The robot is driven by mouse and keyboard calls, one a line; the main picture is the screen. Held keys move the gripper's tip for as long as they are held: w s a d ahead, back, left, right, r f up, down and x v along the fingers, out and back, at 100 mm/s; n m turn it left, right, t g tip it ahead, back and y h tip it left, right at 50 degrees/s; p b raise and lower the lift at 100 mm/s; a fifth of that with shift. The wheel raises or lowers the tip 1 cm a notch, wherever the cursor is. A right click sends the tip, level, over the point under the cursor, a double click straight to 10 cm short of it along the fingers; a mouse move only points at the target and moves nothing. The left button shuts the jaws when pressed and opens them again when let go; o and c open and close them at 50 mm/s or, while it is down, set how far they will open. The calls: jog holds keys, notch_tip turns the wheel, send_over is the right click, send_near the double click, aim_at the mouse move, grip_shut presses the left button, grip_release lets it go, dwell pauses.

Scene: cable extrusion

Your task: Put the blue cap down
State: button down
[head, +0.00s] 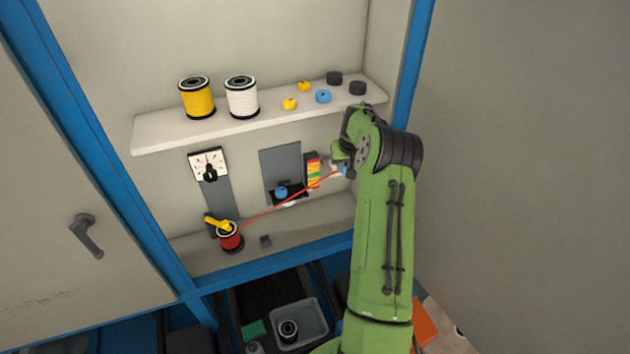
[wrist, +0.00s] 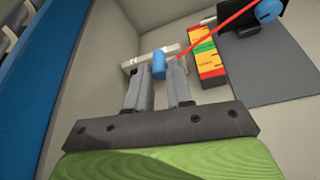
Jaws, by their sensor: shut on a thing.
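My gripper (wrist: 161,76) is shut on a small blue cap (wrist: 160,66), which shows between the two grey fingertips in the wrist view. In the head view my gripper (head: 340,168) is at the right of the cabinet's back wall, and only a bit of blue shows there, mostly hidden by my arm. Another blue cap (head: 323,96) lies on the white shelf (head: 160,133). A blue round part (head: 281,192) sits on the dark wall device; it also shows in the wrist view (wrist: 267,11).
A red cable (head: 290,198) runs from the red spool (head: 230,238) towards my gripper. A striped coloured box (head: 312,171) is close to the left of it. Yellow (head: 197,98) and white (head: 242,97) spools and several yellow and black caps stand on the shelf. Blue frame posts edge the cabinet.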

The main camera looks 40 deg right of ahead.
jog(key=shift+s+d+r, duration=0.25)
jog(key=shift+d+r, duration=0.1)
jog(key=shift+d, duration=0.05)
jog(key=w+a+f+n+b, duration=0.2)
jog(key=a+f, duration=0.3)
jog(key=a, duration=0.6)
jog(key=w+a+f+n+b, duration=0.1)
jog(key=a+f, duration=0.5)
jog(key=a, duration=0.5)
jog(key=s+a+f+n+y+b, duration=0.1)
jog(key=s+a, duration=0.3)
jog(key=a, duration=0.4)
jog(key=s+a+f+n+y+b, duration=0.1)
jog(key=s+a+f, duration=0.3)
jog(key=a, duration=0.5)
jog(key=shift+s+a+n+t, duration=0.25)
jog(key=shift+s+n+t, duration=0.15)
jog(key=shift+s+n, duration=0.3)
jog(key=shift+f, duration=0.1)
